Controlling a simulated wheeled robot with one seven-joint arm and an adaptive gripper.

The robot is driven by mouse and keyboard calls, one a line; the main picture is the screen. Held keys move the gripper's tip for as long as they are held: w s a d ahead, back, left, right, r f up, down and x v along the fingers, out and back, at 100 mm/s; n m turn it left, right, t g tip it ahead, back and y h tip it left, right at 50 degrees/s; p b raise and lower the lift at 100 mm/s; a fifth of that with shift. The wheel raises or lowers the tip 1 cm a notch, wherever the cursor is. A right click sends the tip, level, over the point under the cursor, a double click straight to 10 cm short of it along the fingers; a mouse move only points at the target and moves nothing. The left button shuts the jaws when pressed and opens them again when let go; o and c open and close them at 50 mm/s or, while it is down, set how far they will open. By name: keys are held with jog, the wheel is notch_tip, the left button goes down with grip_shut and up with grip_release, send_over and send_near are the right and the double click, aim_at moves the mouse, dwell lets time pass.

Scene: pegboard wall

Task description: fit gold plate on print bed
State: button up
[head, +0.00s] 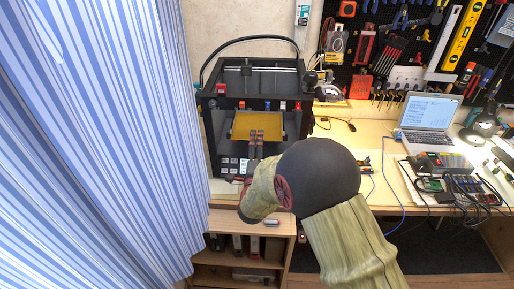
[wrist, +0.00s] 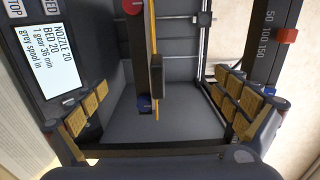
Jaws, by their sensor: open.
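The gold plate (head: 243,126) lies flat inside the black 3D printer, over the print bed. In the wrist view the gold plate (wrist: 154,30) shows edge-on as a thin line against the dark print bed (wrist: 141,50). A dark tab (wrist: 156,75) sits at its near edge. My gripper (head: 256,136) reaches into the printer's front opening. In the wrist view my gripper (wrist: 160,106) is open and empty, its padded fingers wide apart on either side of the plate's edge. Whether the plate is fully seated on the bed I cannot tell.
The printer frame (head: 212,140) surrounds the opening closely. Its screen (wrist: 62,45) is beside one finger in the wrist view. A striped curtain (head: 100,140) hangs at the left. A laptop (head: 428,115) and electronics stand on the bench to the right.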

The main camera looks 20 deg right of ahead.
jog(key=shift+f, duration=0.1)
jog(key=shift+f+b, duration=1.2)
jog(key=shift+b, duration=0.15)
jog(key=v, duration=0.9)
jog(key=shift+r+b, duration=0.15)
jog(key=shift+b, duration=0.2)
dwell(0.8)
jog(key=c, duration=0.3)
jog(key=c, duration=2.3)
grip_shut()
jog(key=shift+r, duration=0.15)
